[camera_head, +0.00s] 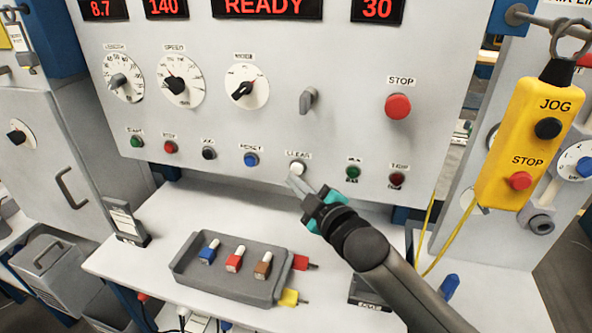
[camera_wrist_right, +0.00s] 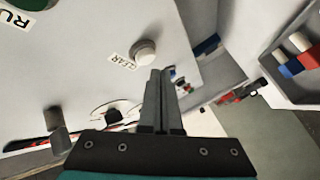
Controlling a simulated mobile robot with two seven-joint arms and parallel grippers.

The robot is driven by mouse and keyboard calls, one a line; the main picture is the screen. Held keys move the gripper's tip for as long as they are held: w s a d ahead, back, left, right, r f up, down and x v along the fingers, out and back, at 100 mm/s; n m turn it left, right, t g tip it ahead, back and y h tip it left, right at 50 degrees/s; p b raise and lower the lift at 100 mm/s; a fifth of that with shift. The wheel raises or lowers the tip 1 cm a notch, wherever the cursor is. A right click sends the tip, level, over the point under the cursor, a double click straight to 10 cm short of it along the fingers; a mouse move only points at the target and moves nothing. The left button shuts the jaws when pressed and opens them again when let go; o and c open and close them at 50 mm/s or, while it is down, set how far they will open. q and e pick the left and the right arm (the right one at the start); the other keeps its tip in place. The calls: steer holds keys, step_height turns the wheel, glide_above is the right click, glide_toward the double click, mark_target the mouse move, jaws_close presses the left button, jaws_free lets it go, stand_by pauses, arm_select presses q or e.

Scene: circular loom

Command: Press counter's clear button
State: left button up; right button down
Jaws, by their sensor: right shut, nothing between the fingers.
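The white clear button (camera_head: 297,168) sits under a CLEAR label on the lower part of the grey control panel (camera_head: 330,60). It also shows in the right wrist view (camera_wrist_right: 144,53), beside its CLEAR label (camera_wrist_right: 122,63). My right gripper (camera_head: 296,184) is shut and empty, its fingertips just below the button in the head view. In the right wrist view the fingertips (camera_wrist_right: 161,72) point up close to the button's lower edge. I cannot tell whether they touch it. My left gripper is not in view.
A blue button (camera_head: 251,160) is left of the clear button, a green one (camera_head: 352,172) right. A red STOP button (camera_head: 397,106) is higher up. A grey tray (camera_head: 245,284) with several coloured pieces lies on the shelf below. A yellow JOG pendant (camera_head: 530,140) hangs at right.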

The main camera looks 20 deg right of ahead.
steer(key=shift+w+d, duration=0.1)
steer(key=shift+w, duration=0.05)
stand_by(0.5)
steer(key=shift+w+d, duration=0.15)
steer(key=shift+w, duration=0.1)
steer(key=shift+w+d, duration=0.3)
steer(key=shift+w, duration=0.05)
stand_by(1.0)
steer(key=shift+p, duration=0.35)
steer(key=shift+s+a+p, duration=0.4)
steer(key=shift+s+a, duration=0.1)
steer(key=shift+s, duration=0.2)
steer(key=s+a, duration=0.1)
steer(key=s+a+p, duration=0.1)
steer(key=s+p, duration=0.1)
steer(key=s, duration=0.1)
steer(key=shift+s+a, duration=0.1)
steer(key=shift+a, duration=0.3)
